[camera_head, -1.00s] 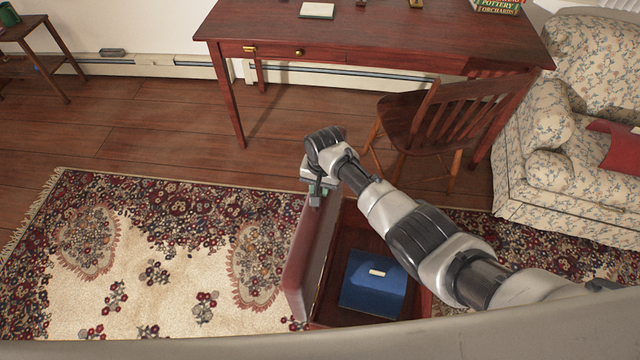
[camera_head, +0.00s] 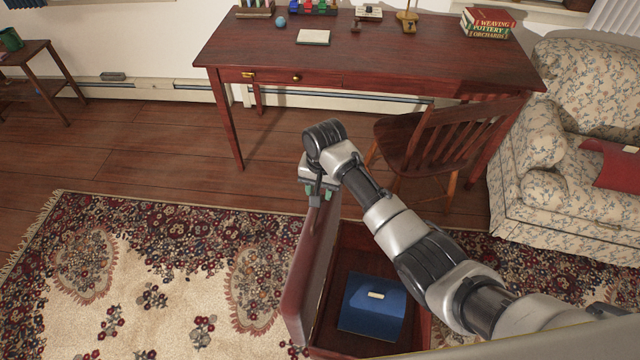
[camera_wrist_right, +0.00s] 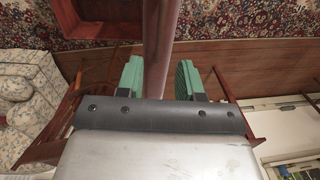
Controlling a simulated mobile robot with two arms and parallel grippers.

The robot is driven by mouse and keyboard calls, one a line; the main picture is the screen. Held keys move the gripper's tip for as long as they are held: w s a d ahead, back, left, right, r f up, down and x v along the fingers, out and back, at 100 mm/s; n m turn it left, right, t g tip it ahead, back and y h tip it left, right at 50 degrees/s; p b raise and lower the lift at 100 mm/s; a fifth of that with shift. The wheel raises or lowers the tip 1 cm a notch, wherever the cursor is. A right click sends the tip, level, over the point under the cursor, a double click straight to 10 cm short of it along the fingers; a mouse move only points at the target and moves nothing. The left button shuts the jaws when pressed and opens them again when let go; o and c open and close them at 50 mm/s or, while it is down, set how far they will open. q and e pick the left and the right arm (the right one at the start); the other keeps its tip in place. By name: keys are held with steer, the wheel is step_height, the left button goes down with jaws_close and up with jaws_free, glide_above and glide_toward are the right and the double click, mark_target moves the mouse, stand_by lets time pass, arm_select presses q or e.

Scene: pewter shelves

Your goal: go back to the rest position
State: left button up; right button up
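My right arm reaches in from the right in the head view. Its gripper (camera_head: 322,195) is at the top edge of the upright lid (camera_head: 310,265) of an open chest (camera_head: 428,325). In the right wrist view, the two green fingers (camera_wrist_right: 157,82) stand apart, with the lid's reddish edge (camera_wrist_right: 160,40) running between or just beyond them. I cannot tell whether they touch it. A blue book-like object (camera_head: 371,310) with a small pale label lies inside the chest. My left gripper is not in view.
A red-brown desk (camera_head: 380,55) with books (camera_head: 487,22) and small items stands behind. A wooden chair (camera_head: 440,135) is close beyond my right arm, and a floral armchair (camera_head: 560,170) is at the right. The patterned rug (camera_head: 130,270) at the left is clear.

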steer(key=shift+r, duration=0.5)
steer(key=s+d+f+n+y, duration=0.1)
steer(key=s+f, duration=0.1)
steer(key=s, duration=0.3)
steer(key=s+d+f+n, duration=0.1)
steer(key=s+d+f, duration=0.1)
steer(key=s+f, duration=0.15)
steer(key=s+d+r+n+t+h, duration=0.1)
steer(key=s+d+r, duration=0.25)
steer(key=s, duration=0.45)
steer(key=s+d+r+n+t, duration=0.1)
steer(key=s+d+r+n, duration=0.1)
steer(key=s+d, duration=0.45)
steer(key=s+d+r+n+t+h, duration=0.1)
steer(key=s+d+r, duration=0.15)
steer(key=s, duration=0.65)
step_height(320, 180, down, 26)
steer(key=g, duration=0.1)
steer(key=s+d+f+g, duration=0.1)
steer(key=s+d+f, duration=0.2)
steer(key=s+f, duration=1.3)
steer(key=shift+s+f, duration=0.25)
steer(key=shift+s, duration=0.2)
